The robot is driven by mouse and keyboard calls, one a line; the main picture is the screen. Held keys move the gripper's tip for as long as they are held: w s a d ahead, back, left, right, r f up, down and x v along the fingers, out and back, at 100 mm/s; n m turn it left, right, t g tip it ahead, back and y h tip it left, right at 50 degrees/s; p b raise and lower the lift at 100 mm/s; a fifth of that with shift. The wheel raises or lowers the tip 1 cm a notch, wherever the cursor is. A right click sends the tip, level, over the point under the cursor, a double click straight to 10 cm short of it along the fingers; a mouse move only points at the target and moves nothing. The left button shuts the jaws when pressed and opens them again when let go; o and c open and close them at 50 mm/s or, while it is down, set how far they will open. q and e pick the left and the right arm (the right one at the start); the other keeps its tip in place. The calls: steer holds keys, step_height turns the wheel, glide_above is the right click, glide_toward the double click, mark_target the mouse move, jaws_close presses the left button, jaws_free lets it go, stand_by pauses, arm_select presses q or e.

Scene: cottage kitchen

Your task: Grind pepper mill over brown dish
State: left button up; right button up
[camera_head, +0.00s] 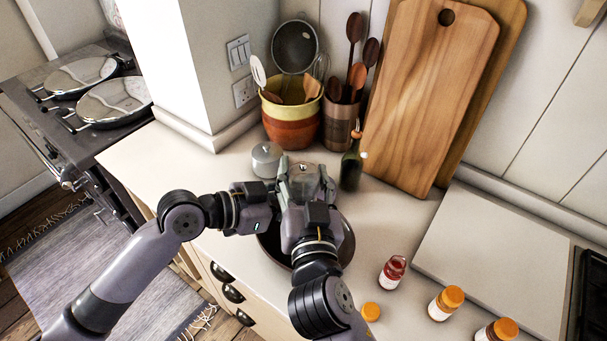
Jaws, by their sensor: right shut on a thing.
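The brown dish (347,247) is on the counter in the middle of the head view, mostly covered by my arms; its dark rim shows at the right and lower left. My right gripper (306,178), on the arm from the bottom, is above the far part of the dish. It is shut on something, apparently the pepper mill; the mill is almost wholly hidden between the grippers. My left gripper (283,190) comes in from the left and meets the right one. Its fingers are too covered to tell their opening.
Behind are a lidded grey pot (267,159), a yellow-brown utensil crock (290,121), a dark bottle (351,167) and wooden boards (429,90). Spice jars stand at the right, including a red one (392,272) and an orange-lidded one (445,303). A pale slab (497,255) lies beyond them.

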steer(key=shift+w+d, duration=0.1)
steer(key=shift+d, duration=0.05)
steer(key=o, duration=1.2)
